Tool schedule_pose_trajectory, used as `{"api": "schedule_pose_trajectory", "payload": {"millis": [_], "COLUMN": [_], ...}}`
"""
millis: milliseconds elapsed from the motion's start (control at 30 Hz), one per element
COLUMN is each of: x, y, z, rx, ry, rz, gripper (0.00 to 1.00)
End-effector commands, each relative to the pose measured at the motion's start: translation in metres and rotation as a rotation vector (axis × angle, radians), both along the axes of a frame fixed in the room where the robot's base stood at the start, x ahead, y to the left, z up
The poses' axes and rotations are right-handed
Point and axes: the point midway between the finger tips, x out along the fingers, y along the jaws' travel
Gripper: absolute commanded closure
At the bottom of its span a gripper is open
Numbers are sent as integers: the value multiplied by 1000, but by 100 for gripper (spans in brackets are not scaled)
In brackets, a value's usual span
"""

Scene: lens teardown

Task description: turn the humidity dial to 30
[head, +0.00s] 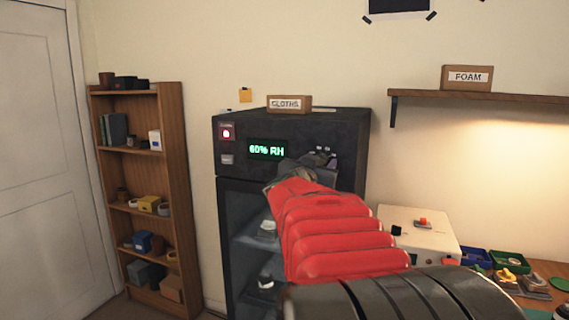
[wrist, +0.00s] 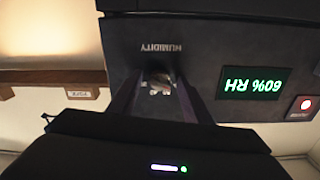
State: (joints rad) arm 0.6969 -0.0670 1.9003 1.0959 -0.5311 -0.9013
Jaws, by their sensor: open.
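The black dry cabinet (head: 350,128) stands against the wall, and its green display (head: 266,150) reads 60% RH. The wrist view is upside down and shows the same display (wrist: 254,84) and the printed word HUMIDITY. The humidity dial (wrist: 160,84) shows in the wrist view between the two fingers, partly hidden by them. My gripper (wrist: 158,88) is open, with a finger on either side of the dial. I cannot tell whether the fingers touch it. In the head view my gripper (head: 318,160) is at the right of the cabinet's front panel and covers the dial.
A lit button (head: 227,132) is at the panel's left. A CLOTHS box (head: 289,103) sits on top of the cabinet. To the right are a white box (head: 425,232) on the bench and a wall shelf (head: 500,96) with a FOAM box (head: 467,78). A bookcase (head: 180,190) stands left.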

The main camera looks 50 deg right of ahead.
Motion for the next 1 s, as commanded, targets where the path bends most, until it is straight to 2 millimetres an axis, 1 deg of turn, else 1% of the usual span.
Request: {"api": "schedule_pose_trajectory", "payload": {"millis": [67, 600, 833, 1000], "x": [0, 0, 0, 0], "y": [0, 0, 0, 1], "z": [0, 0, 0, 0], "rx": [0, 0, 4, 21], "ry": [0, 0, -10, -49], "rz": [0, 0, 0, 0], "gripper": [57, 94, 94, 94]}}
